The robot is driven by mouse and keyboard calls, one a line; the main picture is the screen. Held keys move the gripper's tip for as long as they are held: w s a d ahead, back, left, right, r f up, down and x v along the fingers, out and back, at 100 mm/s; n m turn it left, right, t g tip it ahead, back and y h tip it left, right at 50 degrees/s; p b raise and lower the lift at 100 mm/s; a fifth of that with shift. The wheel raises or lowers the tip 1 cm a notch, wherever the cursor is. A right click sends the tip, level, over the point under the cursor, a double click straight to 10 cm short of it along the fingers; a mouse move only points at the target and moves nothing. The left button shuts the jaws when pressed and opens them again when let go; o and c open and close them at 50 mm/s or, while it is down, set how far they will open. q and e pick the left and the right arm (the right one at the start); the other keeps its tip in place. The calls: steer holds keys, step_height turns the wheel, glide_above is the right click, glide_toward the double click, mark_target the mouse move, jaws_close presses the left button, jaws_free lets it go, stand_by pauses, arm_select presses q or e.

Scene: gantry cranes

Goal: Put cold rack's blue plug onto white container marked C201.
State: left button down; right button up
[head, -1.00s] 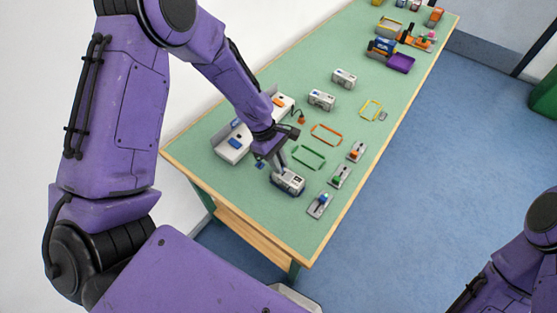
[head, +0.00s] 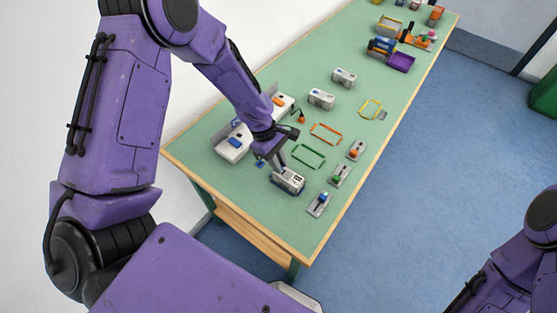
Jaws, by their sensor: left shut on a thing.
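The cold rack looks to be one of two white units on the left of the table, the one with the blue block (head: 235,142). A small blue piece (head: 260,163) is on the table beside it. My left gripper (head: 277,170) points down at the left end of the nearest white container (head: 291,182). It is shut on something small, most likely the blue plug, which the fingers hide. I cannot tell whether the plug touches the container. The container's marking is too small to read. My right gripper is out of view.
The second white unit has an orange block (head: 279,100), with an orange plug (head: 301,118) on a black cable nearby. Two more white containers (head: 321,99) stand farther back. Green (head: 308,156) and orange (head: 326,134) frames and several grey plates lie to the right.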

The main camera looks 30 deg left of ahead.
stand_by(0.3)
arm_select(q)
steer(key=c, duration=0.5)
jaws_free()
step_height(320, 180, up, 7)
steer(key=p, duration=0.8)
steer(key=shift+p, duration=0.3)
steer(key=shift+f, duration=0.1)
